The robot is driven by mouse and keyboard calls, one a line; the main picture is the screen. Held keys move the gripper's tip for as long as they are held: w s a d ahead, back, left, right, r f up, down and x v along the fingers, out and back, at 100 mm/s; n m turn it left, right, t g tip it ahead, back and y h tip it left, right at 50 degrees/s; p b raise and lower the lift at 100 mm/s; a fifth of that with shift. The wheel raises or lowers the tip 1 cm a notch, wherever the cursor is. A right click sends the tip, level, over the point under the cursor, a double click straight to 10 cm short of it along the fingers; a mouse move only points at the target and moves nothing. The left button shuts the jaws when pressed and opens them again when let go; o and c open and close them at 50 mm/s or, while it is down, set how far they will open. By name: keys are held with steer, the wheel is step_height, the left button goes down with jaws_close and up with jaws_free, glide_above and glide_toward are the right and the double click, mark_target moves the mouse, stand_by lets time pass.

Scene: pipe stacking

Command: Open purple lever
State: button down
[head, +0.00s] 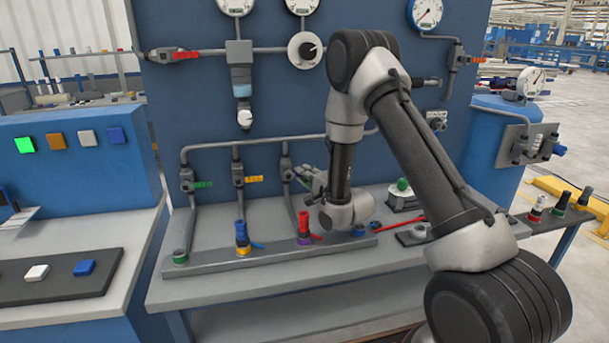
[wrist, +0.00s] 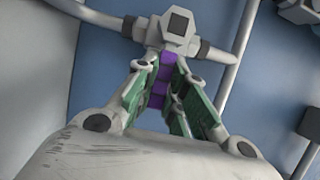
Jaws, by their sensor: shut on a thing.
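The purple lever (wrist: 160,92) shows in the wrist view, hanging below a grey valve body (wrist: 176,28) on a pipe. My gripper (wrist: 158,82) is shut on the lever, with its green-padded fingers on both sides of it. In the head view my gripper (head: 315,180) is at the third upright pipe on the blue panel, beside that pipe's valve (head: 286,166). The lever cannot be made out in the head view, where my gripper and wrist cover that spot.
On the bench (head: 210,290) below, a grey rail (head: 205,267) carries a blue-topped piece (head: 241,234) and a red-topped piece (head: 303,224). The bench's front strip is clear.

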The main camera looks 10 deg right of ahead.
steer(key=shift+r+n, duration=0.15)
steer(key=shift+n, duration=0.15)
steer(key=r+n, duration=0.1)
steer(key=n+g+h, duration=0.1)
steer(key=n, duration=0.1)
steer(key=shift+a+r, duration=0.2)
steer(key=shift+r, duration=0.15)
steer(key=r+n, duration=0.1)
steer(key=a+n+g+h, duration=0.1)
steer(key=n, duration=0.1)
steer(key=shift+r+h, duration=0.3)
steer(key=shift+r, duration=0.1)
steer(key=shift+a+r+n+g+h, duration=0.25)
steer(key=shift+a+n+h, duration=0.45)
steer(key=shift+n, duration=0.45)
steer(key=shift+a+r+n+g+h, duration=0.2)
steer(key=shift+a+n+h, duration=0.5)
steer(key=shift+n, duration=0.5)
steer(key=shift+a+r+n+g+h, duration=0.15)
steer(key=shift+a+r+n+h, duration=0.15)
steer(key=shift+a+n+h, duration=0.65)
steer(key=shift+d+n, duration=0.3)
steer(key=c, duration=1.5)
jaws_free()
steer(key=shift+o, duration=0.2)
steer(key=shift+s+r, duration=0.1)
